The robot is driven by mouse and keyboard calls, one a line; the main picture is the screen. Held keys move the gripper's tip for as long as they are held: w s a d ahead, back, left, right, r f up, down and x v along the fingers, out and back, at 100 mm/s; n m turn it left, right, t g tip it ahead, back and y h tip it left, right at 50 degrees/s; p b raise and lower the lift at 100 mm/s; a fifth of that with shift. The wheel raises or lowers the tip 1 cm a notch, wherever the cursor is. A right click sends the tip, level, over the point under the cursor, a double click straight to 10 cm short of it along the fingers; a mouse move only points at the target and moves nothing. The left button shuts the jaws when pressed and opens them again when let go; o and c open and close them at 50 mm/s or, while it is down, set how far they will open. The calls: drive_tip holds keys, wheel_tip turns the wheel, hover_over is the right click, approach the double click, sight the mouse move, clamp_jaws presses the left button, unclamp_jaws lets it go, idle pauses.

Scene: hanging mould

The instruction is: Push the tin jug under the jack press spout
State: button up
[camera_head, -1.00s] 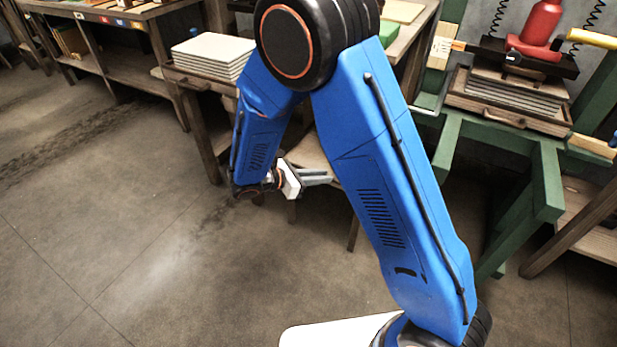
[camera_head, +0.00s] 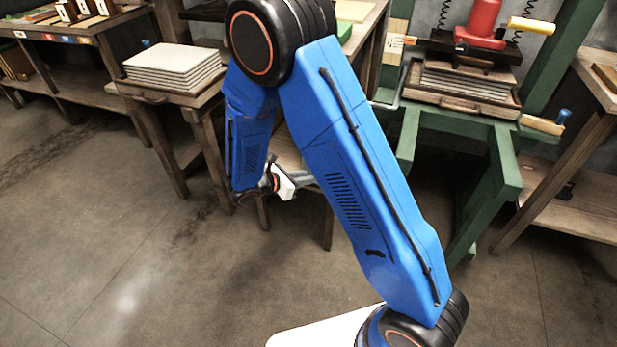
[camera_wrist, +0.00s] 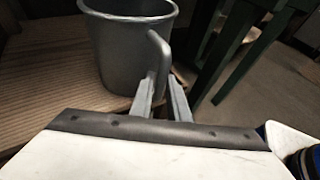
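The grey tin jug (camera_wrist: 120,50) stands upright on a ribbed wooden surface (camera_wrist: 60,85) in the wrist view, its handle facing my gripper. My gripper (camera_wrist: 166,82) has its two fingers slightly apart at the lower part of the handle; I cannot tell whether they clamp it. In the head view my gripper (camera_head: 303,180) is low beside a wooden stool, and the jug is hidden behind my blue arm. The jack press (camera_head: 482,45), with a red jack on a green frame, stands right of my arm. I cannot make out its spout.
A wooden table (camera_head: 150,97) with stacked pale plates (camera_head: 175,65) stands left of my arm. Green press legs (camera_head: 485,200) reach down to the floor on the right. A wooden bench (camera_head: 575,215) is at the far right. The floor (camera_head: 130,260) at the front left is clear.

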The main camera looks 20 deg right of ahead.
clamp_jaws()
drive_tip(key=shift+w+d, duration=1.9)
drive_tip(key=shift+w, duration=0.6)
drive_tip(key=shift+w+d, duration=1.95)
drive_tip(key=shift+w, duration=0.5)
drive_tip(key=shift+w+d, duration=1.9)
drive_tip(key=shift+w, duration=0.6)
drive_tip(key=shift+o, duration=2.2)
unclamp_jaws()
drive_tip(key=shift+a, duration=0.15)
